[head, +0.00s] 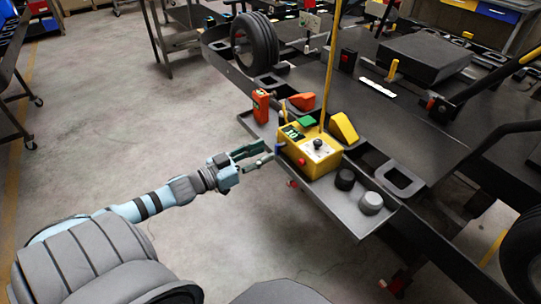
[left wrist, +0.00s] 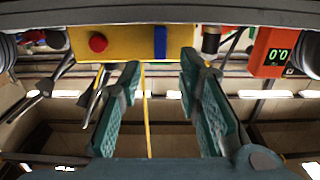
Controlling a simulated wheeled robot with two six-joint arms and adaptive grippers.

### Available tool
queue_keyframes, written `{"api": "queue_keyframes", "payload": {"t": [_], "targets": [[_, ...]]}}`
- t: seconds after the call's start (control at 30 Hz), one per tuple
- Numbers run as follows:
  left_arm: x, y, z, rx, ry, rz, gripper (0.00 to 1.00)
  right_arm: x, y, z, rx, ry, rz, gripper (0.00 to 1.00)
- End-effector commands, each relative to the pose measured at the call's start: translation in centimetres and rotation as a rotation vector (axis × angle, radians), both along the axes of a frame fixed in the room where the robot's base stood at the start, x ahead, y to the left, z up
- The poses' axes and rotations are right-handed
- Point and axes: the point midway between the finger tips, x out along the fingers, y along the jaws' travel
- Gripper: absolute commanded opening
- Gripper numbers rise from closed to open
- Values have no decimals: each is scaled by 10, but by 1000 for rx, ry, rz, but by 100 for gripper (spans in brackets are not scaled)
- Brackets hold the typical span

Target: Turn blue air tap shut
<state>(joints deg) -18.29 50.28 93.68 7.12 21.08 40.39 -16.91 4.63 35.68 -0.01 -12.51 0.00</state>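The blue air tap (head: 280,147) is a small blue lever on the side of the yellow box (head: 311,157). In the left wrist view the tap (left wrist: 160,42) shows as an upright blue bar on the yellow face, with a round red knob (left wrist: 97,43) to its left. My left gripper (head: 267,153) is level with that side of the box. Its green-padded fingers (left wrist: 160,65) are open and empty, pointing at the tap with the bar in line with the gap. I see no clear contact. My right gripper is not in view.
The box stands on a grey shelf (head: 340,210) along the kart stand. An orange device (head: 261,105), a green piece (head: 305,122), a yellow wedge (head: 343,127) and dark round knobs (head: 345,179) are near it. A yellow pole rises by the box. The floor (head: 130,130) at left is clear.

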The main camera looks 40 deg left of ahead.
Motion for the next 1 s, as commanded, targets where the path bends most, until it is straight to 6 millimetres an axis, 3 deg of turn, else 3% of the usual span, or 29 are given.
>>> {"api": "queue_keyframes", "payload": {"t": [0.03, 0.23, 0.57, 0.77, 1.0], "targets": [[12, -3, -10, 2, -8, 2, 32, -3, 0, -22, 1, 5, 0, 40], [31, -9, -4, 3, -2, 0, 32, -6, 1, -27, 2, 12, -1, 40], [35, -10, -1, 1, 0, 3, 32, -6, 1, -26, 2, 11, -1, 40], [35, -10, -2, 1, 1, 3, 1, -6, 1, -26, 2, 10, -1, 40], [35, -10, -2, 3, 0, 3, 0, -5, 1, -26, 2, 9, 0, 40]]}}
